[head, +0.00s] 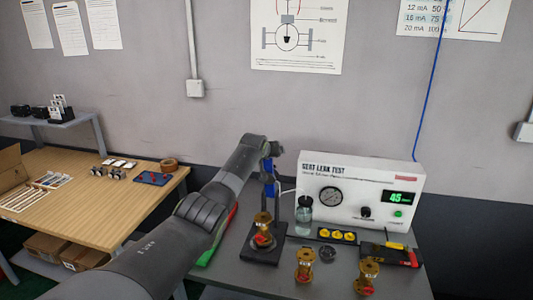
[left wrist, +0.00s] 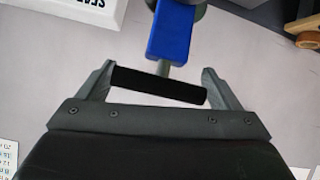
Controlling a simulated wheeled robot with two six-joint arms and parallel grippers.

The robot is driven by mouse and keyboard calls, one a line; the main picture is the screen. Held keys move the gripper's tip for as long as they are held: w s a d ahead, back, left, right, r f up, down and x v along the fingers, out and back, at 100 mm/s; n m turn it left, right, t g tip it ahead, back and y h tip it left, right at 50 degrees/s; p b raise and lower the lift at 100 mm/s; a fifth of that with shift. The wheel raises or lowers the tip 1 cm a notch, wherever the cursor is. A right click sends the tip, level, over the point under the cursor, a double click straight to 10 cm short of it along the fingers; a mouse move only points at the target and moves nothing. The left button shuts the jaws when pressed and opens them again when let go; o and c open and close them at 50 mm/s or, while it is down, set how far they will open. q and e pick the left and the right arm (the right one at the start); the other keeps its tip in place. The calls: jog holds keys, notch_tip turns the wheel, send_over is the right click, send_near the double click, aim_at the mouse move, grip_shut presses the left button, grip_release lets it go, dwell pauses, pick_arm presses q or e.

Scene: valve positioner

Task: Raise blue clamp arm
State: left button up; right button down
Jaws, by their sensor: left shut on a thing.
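The blue clamp arm (head: 268,166) shows in the head view just under the end of my left arm, above a brass valve (head: 262,220) on a black stand (head: 264,256). In the left wrist view the blue clamp arm (left wrist: 172,32) runs up from a black handle bar (left wrist: 158,86). My left gripper (left wrist: 157,84) is shut on this black handle, which lies slightly tilted between its fingers. In the head view my wrist hides most of the gripper and handle. My right gripper is in neither view.
A white seat leak test box (head: 361,180) stands behind on the grey bench. A glass jar (head: 304,215), a yellow-part tray (head: 337,236) and two brass valves (head: 305,266) (head: 368,277) stand right of the stand. A wooden table (head: 100,205) is at left.

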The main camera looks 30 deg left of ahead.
pick_arm(q)
jog(key=shift+s+d+f, duration=0.1)
jog(key=shift+d+f, duration=0.05)
jog(key=shift+f, duration=0.3)
jog(key=o, duration=1)
jog(key=shift+c, duration=0.2)
jog(key=shift+o, duration=1.1)
jog(key=shift+w, duration=0.4)
jog(key=shift+s+r, duration=0.3)
jog(key=shift+r, duration=0.05)
jog(key=shift+v, duration=1)
jog(key=b+v, duration=0.4)
jog(key=v, duration=1)
jog(key=shift+s+d, duration=0.15)
jog(key=shift+s, duration=0.1)
